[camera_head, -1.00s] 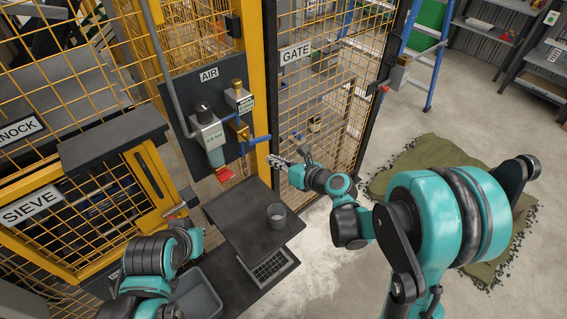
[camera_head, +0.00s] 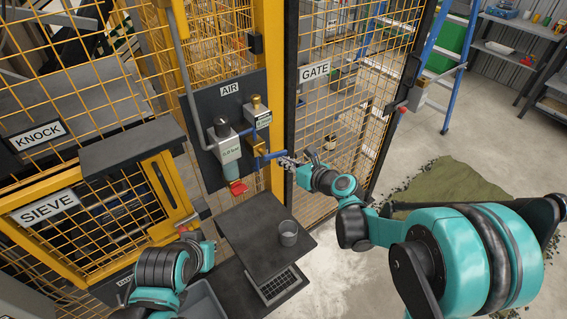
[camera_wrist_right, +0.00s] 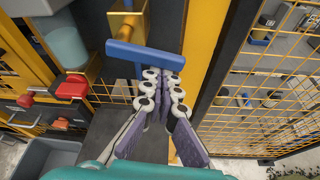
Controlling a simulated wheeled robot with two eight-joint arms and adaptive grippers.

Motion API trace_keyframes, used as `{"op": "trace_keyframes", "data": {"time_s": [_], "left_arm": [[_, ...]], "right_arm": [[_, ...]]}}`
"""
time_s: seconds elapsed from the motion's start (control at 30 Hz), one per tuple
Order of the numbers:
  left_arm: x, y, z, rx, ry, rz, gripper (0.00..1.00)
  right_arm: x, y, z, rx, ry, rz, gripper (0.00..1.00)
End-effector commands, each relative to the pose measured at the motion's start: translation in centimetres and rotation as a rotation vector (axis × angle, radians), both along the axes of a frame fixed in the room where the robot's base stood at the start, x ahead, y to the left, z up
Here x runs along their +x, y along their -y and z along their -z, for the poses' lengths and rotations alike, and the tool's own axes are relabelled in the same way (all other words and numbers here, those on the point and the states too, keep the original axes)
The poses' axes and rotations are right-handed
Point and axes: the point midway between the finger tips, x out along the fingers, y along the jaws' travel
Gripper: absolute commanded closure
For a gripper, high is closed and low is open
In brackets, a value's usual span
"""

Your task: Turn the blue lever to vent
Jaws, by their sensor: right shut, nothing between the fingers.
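The blue lever (camera_head: 273,156) sticks out to the right from the brass valve on the dark AIR panel (camera_head: 203,160). In the right wrist view the blue lever (camera_wrist_right: 152,58) lies across the picture just ahead of my fingertips. My right gripper (camera_head: 288,162) is shut and empty, close to the lever's outer end. In the right wrist view its fingertips (camera_wrist_right: 162,80) overlap the lever's lower edge; I cannot tell whether they touch. My left arm shows at the lower left, but its gripper is not seen.
A grey cup (camera_head: 288,233) stands on a dark shelf (camera_head: 248,229) below the panel. A regulator (camera_head: 226,148) with a red part (camera_head: 238,187) sits left of the lever. The yellow post (camera_head: 270,60) and mesh GATE (camera_head: 314,73) are close to my right gripper.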

Motion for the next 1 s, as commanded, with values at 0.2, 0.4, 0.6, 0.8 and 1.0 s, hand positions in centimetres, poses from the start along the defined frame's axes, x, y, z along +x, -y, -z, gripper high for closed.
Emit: {"op": "trace_keyframes", "data": {"time_s": [0.2, 0.4, 0.6, 0.8, 1.0], "left_arm": [[0.0, 0.0, -0.4, 0.0, 0.0, 0.0, 1.0], [0.0, 0.0, -0.3, 0.0, 0.0, 0.0, 1.0], [0.0, 0.0, -0.4, 0.0, 0.0, 0.0, 1.0], [0.0, 0.0, -1.1, 0.0, 0.0, 0.0, 1.0], [0.0, 0.0, -1.6, 0.0, 0.0, 0.0, 1.0]], "right_arm": [[0.2, 0.3, -1.1, -0.18, 0.131, -0.002, 1.0], [0.3, 0.4, -1.1, -0.188, 0.137, -0.001, 1.0], [0.3, 0.4, -1.3, -0.188, 0.136, -0.001, 1.0], [0.3, 0.4, -2.2, -0.185, 0.137, 0.001, 1.0], [0.5, 0.4, -3.1, -0.181, 0.138, 0.004, 1.0]]}}
